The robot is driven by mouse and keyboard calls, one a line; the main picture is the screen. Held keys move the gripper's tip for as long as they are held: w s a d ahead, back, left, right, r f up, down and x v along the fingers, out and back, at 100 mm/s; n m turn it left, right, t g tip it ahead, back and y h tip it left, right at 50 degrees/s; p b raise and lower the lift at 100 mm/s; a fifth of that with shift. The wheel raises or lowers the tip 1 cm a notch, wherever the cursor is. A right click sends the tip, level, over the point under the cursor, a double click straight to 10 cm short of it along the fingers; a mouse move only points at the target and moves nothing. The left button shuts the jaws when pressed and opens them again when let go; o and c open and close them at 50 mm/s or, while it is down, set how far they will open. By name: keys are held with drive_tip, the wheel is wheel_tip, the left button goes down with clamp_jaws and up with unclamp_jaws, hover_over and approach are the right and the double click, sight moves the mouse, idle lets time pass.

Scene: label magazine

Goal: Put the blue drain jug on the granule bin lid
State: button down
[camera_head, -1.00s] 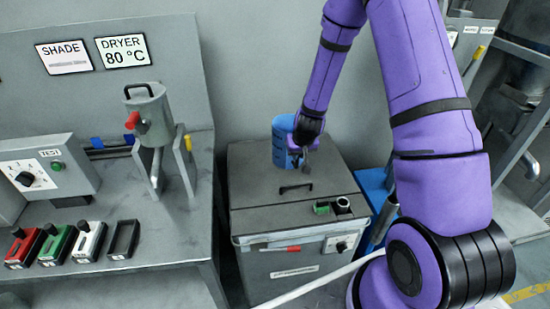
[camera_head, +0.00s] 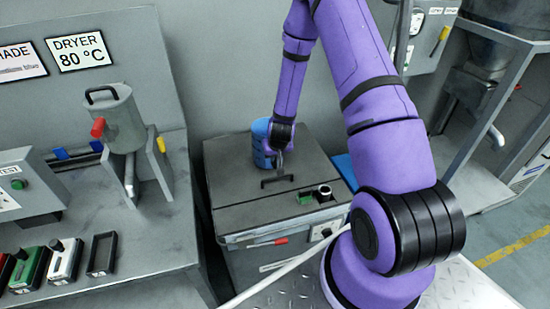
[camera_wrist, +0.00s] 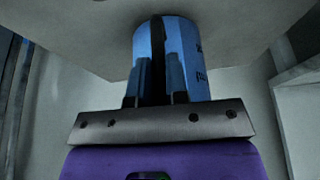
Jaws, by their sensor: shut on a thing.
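The blue drain jug (camera_head: 261,146) is upright at the back of the grey granule bin lid (camera_head: 230,184), behind the lid's black handle (camera_head: 277,181). Its base looks level with the lid, but I cannot tell for sure whether it bears on it. My gripper (camera_head: 277,158) is shut on the jug from its right front side and hides part of it. In the wrist view the jug (camera_wrist: 190,58) sits between the dark fingers (camera_wrist: 158,85), with part of its dark lettering showing. A grey surface meets or lies close behind its far end.
On the left bench stand a grey dryer can (camera_head: 118,120) and several coloured magazines (camera_head: 64,262). The lid's left and middle are clear.

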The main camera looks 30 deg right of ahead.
drive_tip(key=shift+f, duration=0.65)
drive_tip(key=c, duration=1.1)
unclamp_jaws()
drive_tip(key=shift+f, duration=0.1)
